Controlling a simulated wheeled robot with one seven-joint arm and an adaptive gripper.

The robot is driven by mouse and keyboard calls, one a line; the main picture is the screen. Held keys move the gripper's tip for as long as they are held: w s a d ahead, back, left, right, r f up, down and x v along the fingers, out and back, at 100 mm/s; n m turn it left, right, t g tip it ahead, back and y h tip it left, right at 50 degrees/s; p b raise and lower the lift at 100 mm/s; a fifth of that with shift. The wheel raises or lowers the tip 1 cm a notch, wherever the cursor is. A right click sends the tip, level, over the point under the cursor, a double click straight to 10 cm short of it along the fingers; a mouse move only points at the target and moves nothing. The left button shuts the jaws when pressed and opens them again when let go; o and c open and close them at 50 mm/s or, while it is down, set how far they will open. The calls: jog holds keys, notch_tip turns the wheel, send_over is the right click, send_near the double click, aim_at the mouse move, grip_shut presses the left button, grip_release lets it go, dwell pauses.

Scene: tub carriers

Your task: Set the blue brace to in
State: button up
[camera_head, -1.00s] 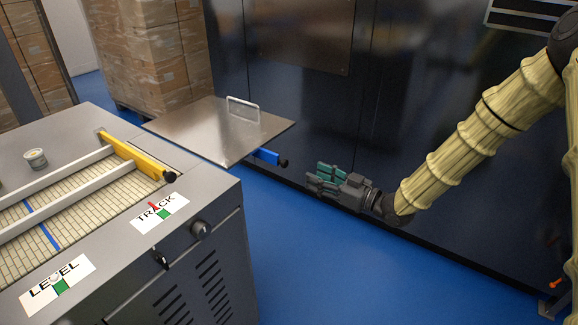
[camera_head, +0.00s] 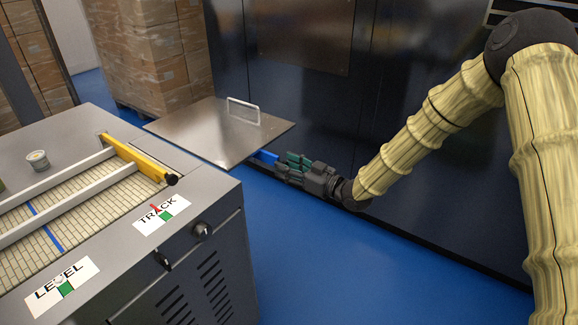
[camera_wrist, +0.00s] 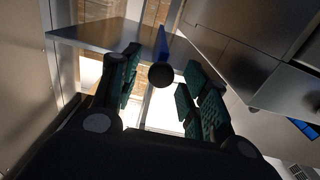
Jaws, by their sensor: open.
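The blue brace (camera_head: 264,157) sticks out from under the metal shelf plate (camera_head: 215,130) in the head view; its outer end is hidden behind my gripper. In the wrist view the blue bar (camera_wrist: 163,45) runs beneath the plate (camera_wrist: 100,36) and ends in a round black knob (camera_wrist: 161,75). My gripper (camera_head: 282,165) is open, with green-padded fingers. In the wrist view the knob appears between the two fingers (camera_wrist: 160,88); I cannot tell whether either finger touches it.
A grey conveyor cabinet (camera_head: 215,225) stands at left with a yellow bar (camera_head: 140,158) and TRACK (camera_head: 161,214) and LEVEL (camera_head: 61,285) labels. A small tub (camera_head: 38,160) sits on it. A dark panel wall (camera_head: 300,110) stands close behind my gripper. The blue floor (camera_head: 320,270) is clear.

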grip_shut()
jog(key=s+a+b, duration=0.1)
jog(key=s+a, duration=0.2)
jog(key=s, duration=0.1)
jog(key=s+a, duration=0.3)
jog(key=s, duration=0.2)
jog(key=s+a+b, duration=0.1)
jog(key=s+a, duration=0.2)
jog(key=s, duration=0.1)
jog(key=shift+s+a+f+b, duration=0.15)
jog(key=shift+s+a+b, duration=0.05)
jog(key=shift+a+b, duration=0.15)
grip_release()
jog(key=shift+s, duration=0.1)
